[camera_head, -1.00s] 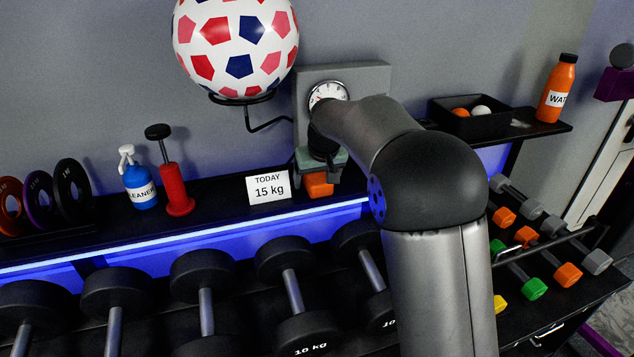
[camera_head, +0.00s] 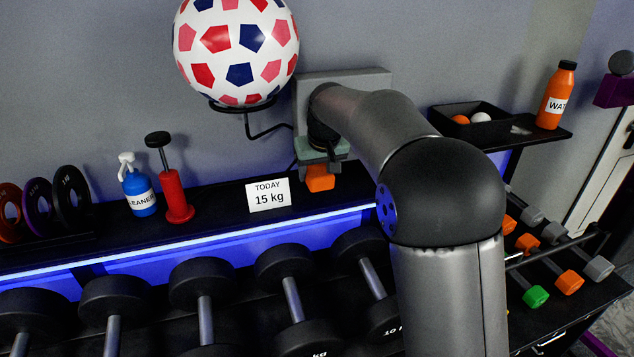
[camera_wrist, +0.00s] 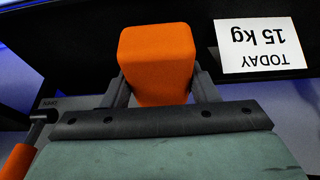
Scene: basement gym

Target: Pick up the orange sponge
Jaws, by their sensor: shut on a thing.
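The orange sponge (camera_head: 319,177) is a small block held between the fingers of my gripper (camera_head: 319,168). In the wrist view the sponge (camera_wrist: 157,62) sits between the two dark fingers of my gripper (camera_wrist: 160,92), which press on its sides. In the head view it hangs under the gripper, just above or in front of the dark shelf; I cannot tell whether it touches the shelf.
A white "TODAY 15 kg" card (camera_head: 268,194) stands left of the gripper. A red pump (camera_head: 175,195) and a blue cleaner bottle (camera_head: 139,190) are further left. A patterned ball (camera_head: 237,52) rests on a wall bracket above. Dumbbells (camera_head: 290,298) fill the rack below.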

